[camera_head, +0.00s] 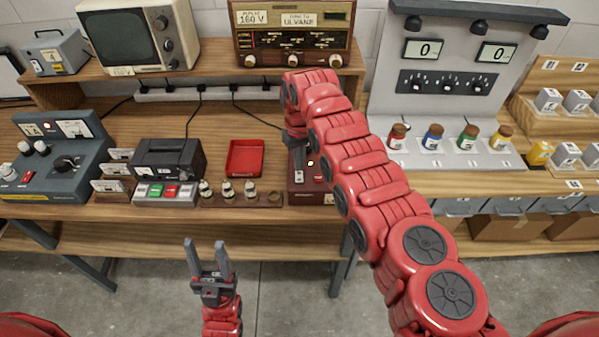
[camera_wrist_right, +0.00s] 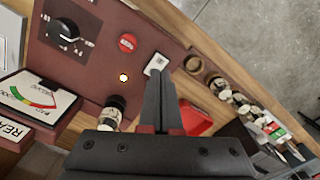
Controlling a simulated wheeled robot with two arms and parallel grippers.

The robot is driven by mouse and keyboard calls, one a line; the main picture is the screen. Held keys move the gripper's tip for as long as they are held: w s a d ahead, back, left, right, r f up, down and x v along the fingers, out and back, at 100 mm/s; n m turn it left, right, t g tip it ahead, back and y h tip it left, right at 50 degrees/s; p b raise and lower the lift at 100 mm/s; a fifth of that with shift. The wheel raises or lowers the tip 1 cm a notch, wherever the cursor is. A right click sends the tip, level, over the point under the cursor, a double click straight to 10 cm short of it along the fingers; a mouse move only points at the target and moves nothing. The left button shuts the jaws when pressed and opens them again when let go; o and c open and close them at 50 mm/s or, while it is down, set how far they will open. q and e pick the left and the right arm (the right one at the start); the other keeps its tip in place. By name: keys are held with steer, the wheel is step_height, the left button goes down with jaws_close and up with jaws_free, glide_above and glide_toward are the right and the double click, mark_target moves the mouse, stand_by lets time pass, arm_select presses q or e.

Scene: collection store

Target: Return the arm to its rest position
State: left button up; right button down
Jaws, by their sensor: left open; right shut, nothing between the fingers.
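My right arm (camera_head: 361,165) stretches from the lower right across the middle of the head view to a dark red instrument (camera_head: 306,196) on the bench. My left gripper (camera_head: 206,244) is open and empty, low in front of the bench, over the floor.
A red tray (camera_head: 245,158) and a rack of small jars (camera_head: 240,199) stand left of the instrument. A black-topped device (camera_head: 168,158) is further left. A radio-like unit (camera_head: 293,32) sits on the shelf above. A grey station (camera_head: 448,102) with coloured jars stands right. Floor in front is clear.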

steer(key=shift+r, duration=1.1)
